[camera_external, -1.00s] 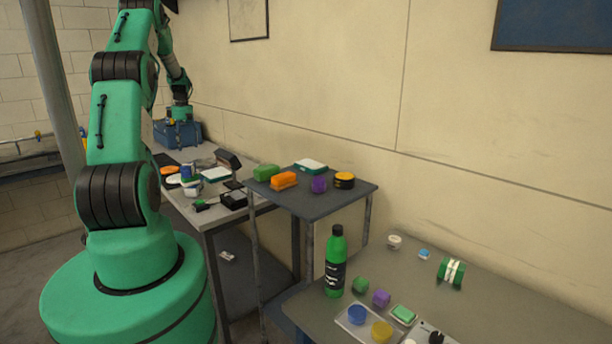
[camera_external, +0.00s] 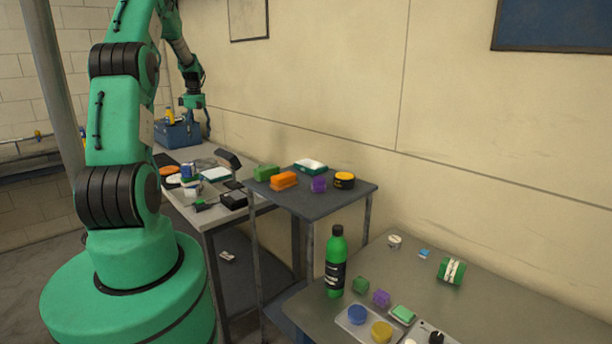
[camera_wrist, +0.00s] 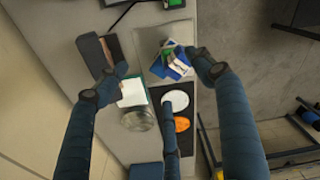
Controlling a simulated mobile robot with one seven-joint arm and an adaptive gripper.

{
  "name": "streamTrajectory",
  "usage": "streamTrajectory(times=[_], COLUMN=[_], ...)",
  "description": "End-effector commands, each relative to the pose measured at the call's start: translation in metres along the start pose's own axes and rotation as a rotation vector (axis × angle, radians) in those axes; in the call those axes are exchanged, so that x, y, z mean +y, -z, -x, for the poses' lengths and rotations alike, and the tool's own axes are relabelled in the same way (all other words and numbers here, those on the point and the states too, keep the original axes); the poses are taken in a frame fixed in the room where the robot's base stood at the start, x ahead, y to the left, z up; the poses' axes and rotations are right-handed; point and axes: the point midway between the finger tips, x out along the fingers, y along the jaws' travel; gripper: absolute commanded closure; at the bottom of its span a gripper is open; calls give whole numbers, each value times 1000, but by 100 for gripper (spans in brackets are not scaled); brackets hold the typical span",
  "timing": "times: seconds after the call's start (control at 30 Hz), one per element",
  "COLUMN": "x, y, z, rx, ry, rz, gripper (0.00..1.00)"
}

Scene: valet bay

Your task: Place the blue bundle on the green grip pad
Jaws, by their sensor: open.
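My gripper (camera_external: 195,106) hangs above the back of the far workbench, near the blue toolbox. A blue bundle (camera_wrist: 177,68) with white and green parts lies on the bench below, near the right fingertip. It seems to be the small blue item (camera_external: 187,168) in the external view. A flat white-topped pad with a green edge (camera_wrist: 132,92) lies left of the bundle, by the left fingertip. It also shows in the external view (camera_external: 215,174); I cannot tell surely that it is the grip pad.
An orange disc (camera_wrist: 182,124) and a white disc (camera_wrist: 176,101) lie on a dark mat. A round clear jar (camera_wrist: 138,119) and a dark box (camera_wrist: 95,52) stand on the wall side. The blue toolbox (camera_external: 178,134) is at the far end.

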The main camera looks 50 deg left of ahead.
Motion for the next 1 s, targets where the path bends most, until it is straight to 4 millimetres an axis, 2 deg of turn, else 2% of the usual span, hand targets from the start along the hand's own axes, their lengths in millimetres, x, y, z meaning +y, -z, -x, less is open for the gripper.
streamTrajectory(times=[0.03, 0.2, 0.47, 0.7, 0.87, 1.0], x=[0, -8, -41, -89, -129, -168], y=[-22, -89, -190, -273, -321, -358], z=[19, 70, 140, 192, 220, 240], rx=[4, 14, 31, 50, 64, 78], ry=[-14, -54, -116, -176, -218, -253], rz=[-48, -218, -483, -725, -885, -1026], gripper=[32, 32, 32, 32, 32, 32])
